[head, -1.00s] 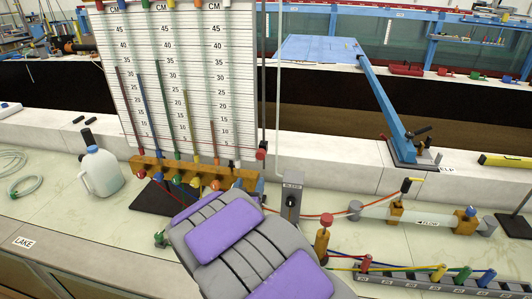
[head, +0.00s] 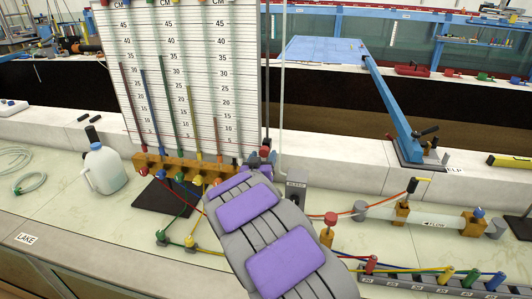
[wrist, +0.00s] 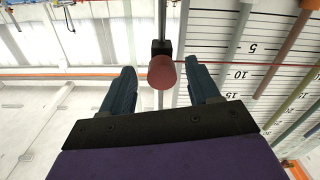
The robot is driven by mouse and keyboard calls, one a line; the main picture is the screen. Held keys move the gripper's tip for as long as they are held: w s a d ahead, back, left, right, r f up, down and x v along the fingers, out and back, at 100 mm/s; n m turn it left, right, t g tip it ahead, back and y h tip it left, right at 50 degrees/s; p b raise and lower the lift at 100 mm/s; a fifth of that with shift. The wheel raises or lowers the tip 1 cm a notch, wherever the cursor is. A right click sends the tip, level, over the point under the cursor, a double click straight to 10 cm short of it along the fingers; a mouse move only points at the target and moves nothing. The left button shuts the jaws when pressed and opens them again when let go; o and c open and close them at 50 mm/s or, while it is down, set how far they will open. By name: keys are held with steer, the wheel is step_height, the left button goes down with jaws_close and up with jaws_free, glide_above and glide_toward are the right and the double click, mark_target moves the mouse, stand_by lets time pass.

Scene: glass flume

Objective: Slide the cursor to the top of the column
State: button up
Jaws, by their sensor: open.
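The cursor is a red round knob (wrist: 162,72) on a dark block that rides a thin vertical rod (wrist: 164,20) beside the manometer board. A thin red line runs from it across the scale in the wrist view. In the head view the knob (head: 265,152) is low on the rod (head: 267,70), near the bottom of the board. My gripper (wrist: 161,85) is open, with one blue-grey finger on each side of the knob. Gaps show between both fingers and the knob. In the head view my gripper (head: 262,160) is small and partly hidden by my purple-padded arm.
The numbered board (head: 190,75) with several coloured tubes stands just left of the rod. An orange manifold (head: 180,163) with coloured hoses lies at its foot. A grey bleed post (head: 296,188) stands close right. A white jug (head: 103,168) is far left.

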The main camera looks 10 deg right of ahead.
mark_target(263, 155)
steer(key=x, duration=0.3)
steer(key=shift+w+a, duration=0.15)
steer(key=shift+w, duration=0.05)
steer(key=shift+w+d+b, duration=0.3)
steer(key=shift+w+d, duration=0.05)
steer(key=shift+w, duration=0.2)
jaws_close()
